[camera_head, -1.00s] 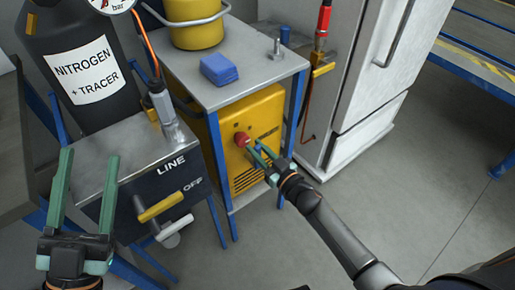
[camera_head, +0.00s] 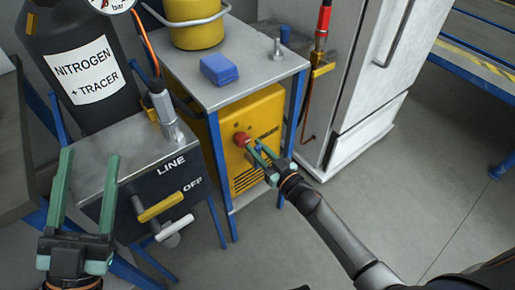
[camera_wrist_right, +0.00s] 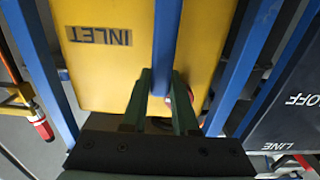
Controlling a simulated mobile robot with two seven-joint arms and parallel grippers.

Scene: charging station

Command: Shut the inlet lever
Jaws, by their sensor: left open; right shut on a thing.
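The yellow unit (camera_head: 212,150) stands under the grey-topped bench and carries the INLET label (camera_wrist_right: 98,36), upside down in the right wrist view. A red knob (camera_head: 242,139) sits on its front; its edge also shows in the right wrist view (camera_wrist_right: 191,95). My right gripper (camera_head: 257,154) is at the front of the unit, just below and right of this knob, shut on what seems to be the inlet lever. The gripped part is mostly hidden by the fingers. My left gripper (camera_head: 85,190) is open and empty at the lower left.
The LINE panel (camera_head: 150,185) with its yellow handle (camera_head: 160,207) is left of the unit. A nitrogen cylinder (camera_head: 90,70) stands behind it. A blue block (camera_head: 218,69) lies on the bench top (camera_head: 235,92). Blue bench legs flank the unit. A white cabinet (camera_head: 365,80) is right; floor there is clear.

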